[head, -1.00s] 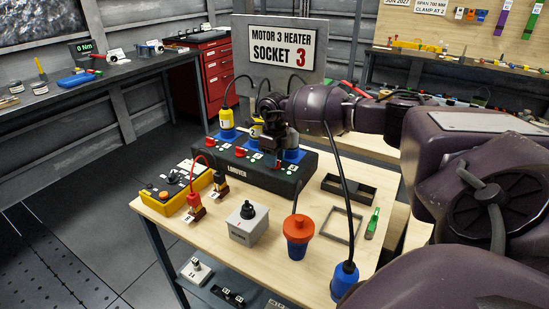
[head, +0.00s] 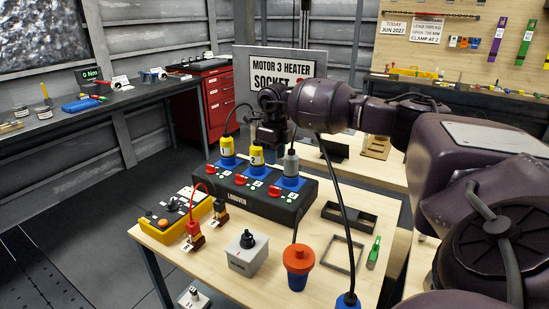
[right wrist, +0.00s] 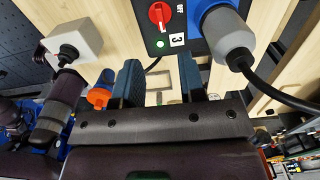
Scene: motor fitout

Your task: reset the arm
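My right gripper (head: 272,142) is above the back of the black socket box (head: 262,203), clear of the plugs. In the right wrist view the right gripper (right wrist: 159,80) has its two blue-padded fingers apart with nothing between them. A grey plug (head: 290,163) stands upright in the blue socket numbered 3; the plug (right wrist: 232,42) also shows beside the fingers in the right wrist view. Two yellow plugs, 1 (head: 227,147) and 2 (head: 256,155), stand in the other sockets. My left gripper is not in view.
A grey switch box (head: 247,258), an orange-and-blue connector (head: 298,281), a black tray (head: 349,216) and a green tool (head: 374,252) are on the wooden table. A yellow control box (head: 172,222) is at left. A sign (head: 282,72) stands behind.

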